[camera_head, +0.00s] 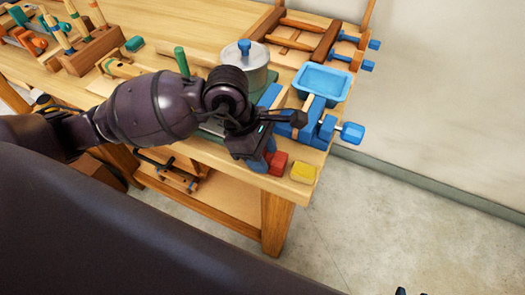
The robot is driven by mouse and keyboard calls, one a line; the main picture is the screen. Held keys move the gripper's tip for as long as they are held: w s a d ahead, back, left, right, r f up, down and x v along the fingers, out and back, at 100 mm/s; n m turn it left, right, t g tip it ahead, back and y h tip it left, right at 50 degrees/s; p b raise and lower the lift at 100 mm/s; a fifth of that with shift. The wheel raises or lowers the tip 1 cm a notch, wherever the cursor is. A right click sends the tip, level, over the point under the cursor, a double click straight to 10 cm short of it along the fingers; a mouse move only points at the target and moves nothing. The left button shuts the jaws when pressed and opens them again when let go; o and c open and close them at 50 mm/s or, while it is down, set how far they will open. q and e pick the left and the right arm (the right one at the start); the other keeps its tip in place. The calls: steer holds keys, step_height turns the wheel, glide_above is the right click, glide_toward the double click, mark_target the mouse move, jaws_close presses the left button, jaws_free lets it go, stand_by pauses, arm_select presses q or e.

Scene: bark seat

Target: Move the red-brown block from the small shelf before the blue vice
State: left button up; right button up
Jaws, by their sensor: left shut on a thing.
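My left gripper (284,141) is over the front right corner of the workbench, close in front of the blue vice (327,129). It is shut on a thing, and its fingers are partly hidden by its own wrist. The red-brown block (278,164) shows right beside the fingers, low at the bench's front edge, and appears to be the thing held; the grip itself is hidden. I cannot tell whether the block touches the bench. I cannot make out the small shelf. Dark tips at the bottom edge, seemingly my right gripper (412,292), are almost wholly cut off.
A yellow block (303,173) lies right of the red-brown block on the corner. A blue tray (321,82) and a metal pot (244,68) stand behind the gripper. Open floor (400,220) is to the right.

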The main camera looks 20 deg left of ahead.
arm_select(q)
steer(key=shift+f, duration=0.2)
steer(key=o, duration=1)
steer(key=shift+o, duration=0.5)
steer(key=shift+o, duration=1.2)
